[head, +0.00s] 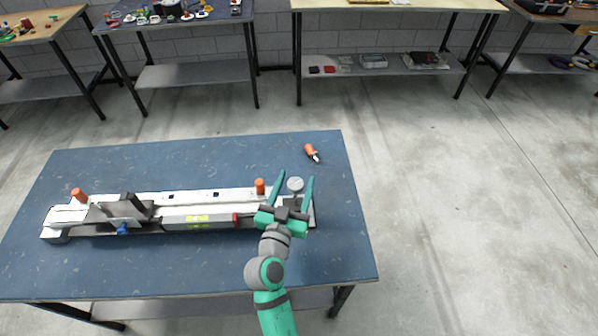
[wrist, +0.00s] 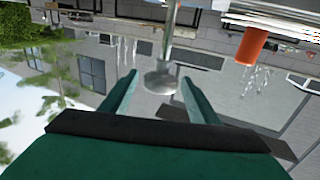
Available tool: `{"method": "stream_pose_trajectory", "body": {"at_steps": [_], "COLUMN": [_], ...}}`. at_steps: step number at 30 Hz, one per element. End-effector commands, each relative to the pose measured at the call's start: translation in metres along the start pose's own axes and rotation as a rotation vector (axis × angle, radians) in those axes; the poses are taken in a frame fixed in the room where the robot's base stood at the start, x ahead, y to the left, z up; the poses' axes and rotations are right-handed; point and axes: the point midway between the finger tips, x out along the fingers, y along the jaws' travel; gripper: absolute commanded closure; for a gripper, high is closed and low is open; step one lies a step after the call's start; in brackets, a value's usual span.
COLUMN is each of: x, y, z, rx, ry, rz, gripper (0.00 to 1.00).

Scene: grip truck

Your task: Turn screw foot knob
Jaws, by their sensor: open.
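The device (head: 180,210), a long white and grey rail assembly, lies across the blue table. At its right end is a round grey knob (head: 295,184). In the wrist view a round metal foot on a thin shaft (wrist: 165,82) shows between my finger tips. My gripper (head: 296,176) is open, its green fingers to the left and right of the knob. In the wrist view the fingers (wrist: 159,77) flank the metal foot, with a visible gap on both sides. I cannot tell how deep the knob sits between them.
An orange cylinder (head: 260,186) stands on the device just left of my gripper; an orange one also shows in the wrist view (wrist: 252,46). Another orange knob (head: 79,195) is at the left end. An orange-handled tool (head: 312,152) lies behind the knob. The table's back left is clear.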

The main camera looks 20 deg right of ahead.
Motion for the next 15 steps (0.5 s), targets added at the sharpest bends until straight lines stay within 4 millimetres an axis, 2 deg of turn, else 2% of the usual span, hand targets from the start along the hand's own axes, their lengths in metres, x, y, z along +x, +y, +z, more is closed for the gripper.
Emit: {"method": "stream_pose_trajectory", "body": {"at_steps": [3, 6, 15], "x": [0.019, 0.029, 0.040], "y": [0.001, 0.000, 0.001], "z": [-0.001, 0.000, 0.000], "rx": [0.001, 0.000, -0.001], "ry": [0.001, 0.000, 0.000], "rz": [0.002, 0.001, 0.000], "gripper": [0.45, 0.45, 0.45]}}
